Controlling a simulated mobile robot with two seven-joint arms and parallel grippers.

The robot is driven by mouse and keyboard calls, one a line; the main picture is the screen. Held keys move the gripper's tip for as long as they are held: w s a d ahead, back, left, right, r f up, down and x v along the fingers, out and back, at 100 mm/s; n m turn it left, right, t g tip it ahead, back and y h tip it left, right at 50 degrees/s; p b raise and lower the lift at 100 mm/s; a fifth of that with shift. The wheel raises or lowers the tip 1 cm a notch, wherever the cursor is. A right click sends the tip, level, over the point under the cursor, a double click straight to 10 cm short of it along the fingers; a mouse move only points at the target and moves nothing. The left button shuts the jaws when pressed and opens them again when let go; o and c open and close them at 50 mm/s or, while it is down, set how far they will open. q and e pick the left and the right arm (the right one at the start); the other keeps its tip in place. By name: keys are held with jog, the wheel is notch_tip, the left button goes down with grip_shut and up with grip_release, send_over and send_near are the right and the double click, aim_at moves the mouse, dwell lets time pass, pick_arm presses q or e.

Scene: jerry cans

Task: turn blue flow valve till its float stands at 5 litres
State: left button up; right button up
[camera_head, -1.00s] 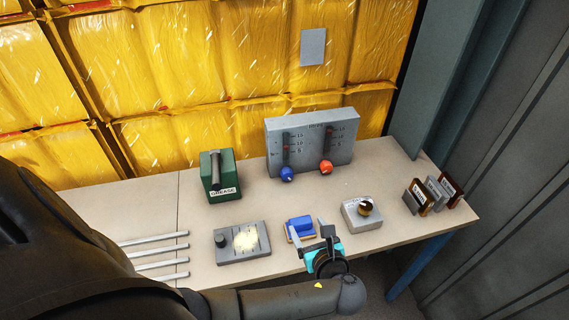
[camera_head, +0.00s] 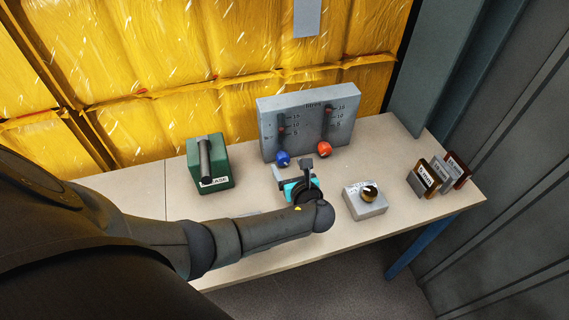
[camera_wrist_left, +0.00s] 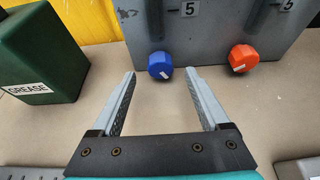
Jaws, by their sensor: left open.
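The blue flow valve (camera_head: 283,158) is a round knob low on the front of the grey gauge panel (camera_head: 345,97), left of the red-orange valve (camera_head: 324,149). My left gripper (camera_head: 292,168) is open and empty, in front of the blue knob. In the wrist view its fingers (camera_wrist_left: 158,78) point toward the knob, not touching it.
A green grease box (camera_head: 222,163) stands left of the panel. A grey box with a black and gold knob (camera_head: 366,203) stands at right front. Several small upright plates (camera_head: 438,175) stand at the table's right end. My left arm covers the table's front left.

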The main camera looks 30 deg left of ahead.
aim_at(284, 160)
pick_arm(q)
jog(key=shift+b+x, duration=0.6)
jog(key=shift+x, duration=1.7)
grip_shut()
